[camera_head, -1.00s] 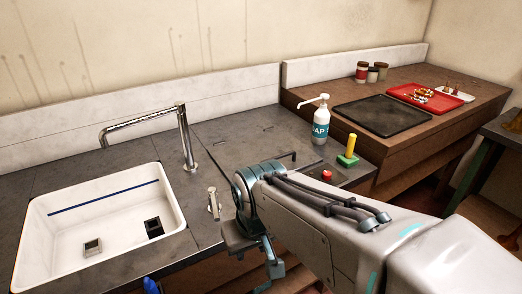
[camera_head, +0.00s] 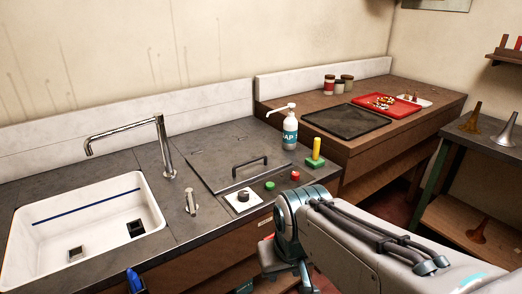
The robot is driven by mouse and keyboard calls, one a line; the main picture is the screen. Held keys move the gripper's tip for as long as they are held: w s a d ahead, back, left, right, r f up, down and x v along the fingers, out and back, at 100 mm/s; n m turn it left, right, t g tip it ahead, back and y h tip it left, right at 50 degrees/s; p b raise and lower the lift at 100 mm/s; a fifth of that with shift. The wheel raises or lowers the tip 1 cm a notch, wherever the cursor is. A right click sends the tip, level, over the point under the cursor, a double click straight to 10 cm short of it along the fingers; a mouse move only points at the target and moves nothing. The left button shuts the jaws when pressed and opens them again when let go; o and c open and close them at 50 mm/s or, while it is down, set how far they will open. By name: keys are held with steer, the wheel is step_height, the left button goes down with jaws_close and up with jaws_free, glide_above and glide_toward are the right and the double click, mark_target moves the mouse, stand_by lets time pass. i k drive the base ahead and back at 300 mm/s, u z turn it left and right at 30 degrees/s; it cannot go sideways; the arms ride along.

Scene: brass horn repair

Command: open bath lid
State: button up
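The bath lid (camera_head: 222,160) is a dark grey flat panel set in the counter to the right of the tap. It lies flat and closed, flush with the worktop. Its black bar handle (camera_head: 250,167) stands up near the lid's front edge and is in full view. My gripper (camera_head: 288,276) is at the bottom of the picture, in front of the counter and below the lid. It is apart from the handle. Its fingertips are partly cut off and hidden by my arm, so I cannot tell how far apart they are.
A white dial plate (camera_head: 243,200), a green button (camera_head: 269,185) and a red button (camera_head: 295,175) sit in front of the lid. A soap bottle (camera_head: 290,134) and yellow-handled green brush (camera_head: 316,154) stand to its right. The white sink (camera_head: 88,225) and tap (camera_head: 166,150) are left.

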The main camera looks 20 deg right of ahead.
mark_target(225, 167)
steer(key=z, duration=0.1)
steer(key=i, duration=1)
